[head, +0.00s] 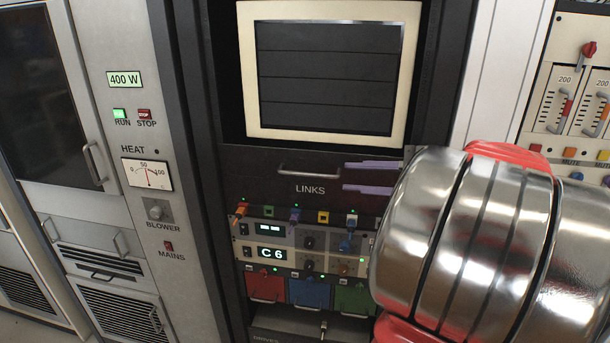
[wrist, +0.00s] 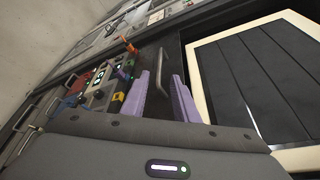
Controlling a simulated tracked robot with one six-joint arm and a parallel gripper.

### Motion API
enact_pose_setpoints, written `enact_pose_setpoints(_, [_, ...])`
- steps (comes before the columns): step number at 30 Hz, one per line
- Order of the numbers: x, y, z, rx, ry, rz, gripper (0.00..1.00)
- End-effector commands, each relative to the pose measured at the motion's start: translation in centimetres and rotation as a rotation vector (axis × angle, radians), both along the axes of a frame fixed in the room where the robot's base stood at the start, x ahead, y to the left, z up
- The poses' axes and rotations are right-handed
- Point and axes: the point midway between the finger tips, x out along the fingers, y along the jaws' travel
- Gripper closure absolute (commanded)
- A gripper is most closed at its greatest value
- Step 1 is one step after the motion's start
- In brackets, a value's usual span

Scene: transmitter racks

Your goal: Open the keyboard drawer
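The keyboard drawer (head: 250,172) is a dark panel under the monitor, flush with the rack as far as I can see. Its silver bar handle (head: 309,171) runs across the panel above the word LINKS. My gripper (head: 352,177) has two purple fingers, apart and empty, just right of the handle in the head view. In the wrist view, the handle (wrist: 163,73) shows beyond and between the open fingertips (wrist: 161,78). I cannot tell any contact between fingers and handle. My shiny arm covers the rack's lower right in the head view.
The cream-framed monitor (head: 328,75) is directly above the drawer. Below is a patch panel (head: 297,238) with coloured plugs, knobs and a C6 display. A grey transmitter cabinet (head: 125,30) stands left, and a slider panel (head: 570,90) stands right.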

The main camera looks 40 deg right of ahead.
Motion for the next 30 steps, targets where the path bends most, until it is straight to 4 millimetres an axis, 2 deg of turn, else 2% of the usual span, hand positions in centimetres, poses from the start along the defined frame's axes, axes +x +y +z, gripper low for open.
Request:
enact_pose_setpoints(24, [10.1, 3.6, -2.3, 0.001, 0.002, 0.005, 0.73])
enact_pose_setpoints(30, [11.9, 4.1, -2.7, 0.001, 0.001, 0.004, 0.73])
